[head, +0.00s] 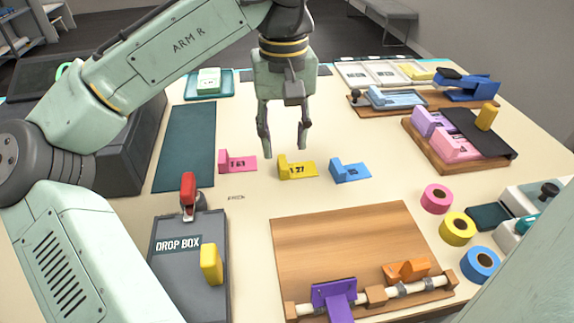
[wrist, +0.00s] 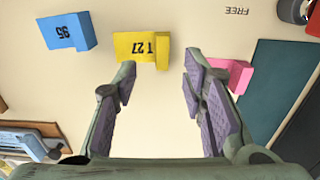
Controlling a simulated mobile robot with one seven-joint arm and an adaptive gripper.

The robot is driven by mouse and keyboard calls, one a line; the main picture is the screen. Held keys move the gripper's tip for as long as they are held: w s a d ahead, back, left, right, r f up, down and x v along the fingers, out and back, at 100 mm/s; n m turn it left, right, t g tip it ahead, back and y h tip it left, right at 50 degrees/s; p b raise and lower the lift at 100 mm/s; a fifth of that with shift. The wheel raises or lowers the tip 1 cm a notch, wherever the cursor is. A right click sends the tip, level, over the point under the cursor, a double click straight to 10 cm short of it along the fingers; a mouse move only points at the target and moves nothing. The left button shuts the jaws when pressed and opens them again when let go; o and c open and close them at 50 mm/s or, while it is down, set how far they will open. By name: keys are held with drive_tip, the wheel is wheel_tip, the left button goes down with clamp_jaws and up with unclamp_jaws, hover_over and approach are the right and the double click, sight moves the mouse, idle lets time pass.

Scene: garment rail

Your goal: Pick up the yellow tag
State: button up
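The yellow tag (head: 298,168) lies flat on the cream table, with a raised block at its left end and dark print on its face. It lies between a pink tag (head: 238,162) on the left and a blue tag (head: 349,171) on the right. My gripper (head: 284,150) is open and empty, pointing down above the table just behind the tags. The pink tag (wrist: 236,74) is partly hidden by a finger there.
A grey drop box board (head: 180,275) with a red-topped device and a yellow block is at front left. A wooden board (head: 345,230) with a rail and purple and orange pieces is at front. Coloured rolls (head: 458,229) stand at right. A dark green mat (head: 186,147) lies left.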

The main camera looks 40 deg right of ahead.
sight(283, 162)
drive_tip(key=f, duration=0.4)
drive_tip(key=shift+s+a+f+p, duration=0.15)
drive_tip(key=shift+a+f+p, duration=0.1)
drive_tip(key=shift+p, duration=0.1)
drive_tip(key=c, duration=0.8)
